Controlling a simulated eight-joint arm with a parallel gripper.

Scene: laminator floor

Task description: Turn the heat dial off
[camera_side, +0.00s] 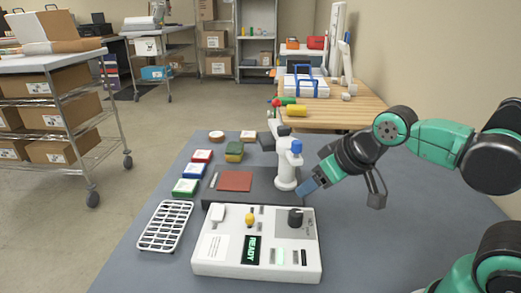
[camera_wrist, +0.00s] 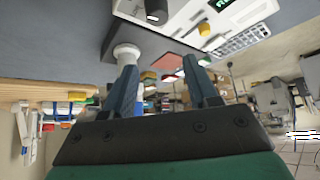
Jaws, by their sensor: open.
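A white control box (camera_side: 220,262) stands at the front of the grey table, with a green-lit READY display (camera_side: 251,250). A black round dial (camera_side: 295,217) is at its back right, and a smaller yellow knob (camera_side: 250,219) is left of it. In the wrist view the box is upside down at the top, with the dial (camera_wrist: 156,10) and the yellow knob (camera_wrist: 205,28). A pale mark shows on the dial; its setting is unreadable. My gripper (camera_side: 306,187) is open and empty, above and behind the dial, apart from it. Its two fingers (camera_wrist: 159,64) are spread in the wrist view.
A white post with a blue cap (camera_side: 288,172) stands close behind my gripper. A dark plate with a red-brown sheet (camera_side: 234,181) lies behind the box. A white rack (camera_side: 166,226) and several small coloured boxes (camera_side: 185,188) are to the left.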

